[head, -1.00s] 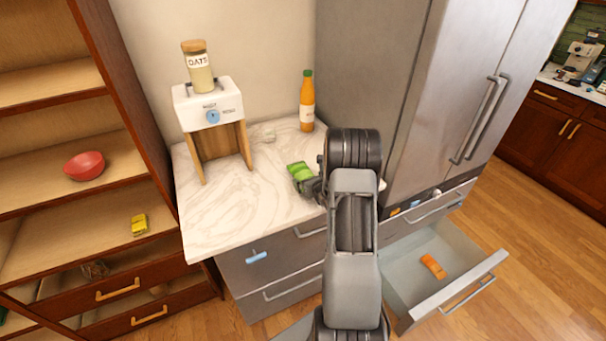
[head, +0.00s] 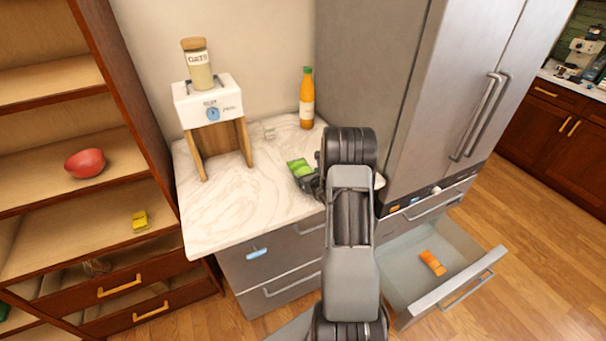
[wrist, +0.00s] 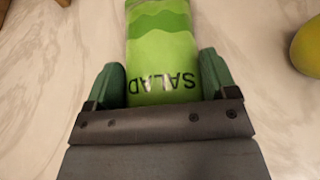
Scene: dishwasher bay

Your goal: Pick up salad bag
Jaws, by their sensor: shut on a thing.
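The salad bag (head: 298,167) is a green packet on or just above the marble counter, left of my arm in the head view. In the wrist view the salad bag (wrist: 162,60) lies between the two green finger pads, with its "SALAD" label upside down. My gripper (wrist: 162,88) is shut on the near end of the bag. In the head view my gripper (head: 308,184) is partly hidden behind my arm. I cannot tell whether the bag touches the counter.
A white dispenser (head: 208,102) with an oats jar (head: 197,68) on top stands on the counter (head: 225,205). An orange bottle (head: 307,100) stands at the back. A yellow object (wrist: 307,48) is at the wrist view's right edge. An open drawer (head: 398,273) holds an orange item (head: 433,263).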

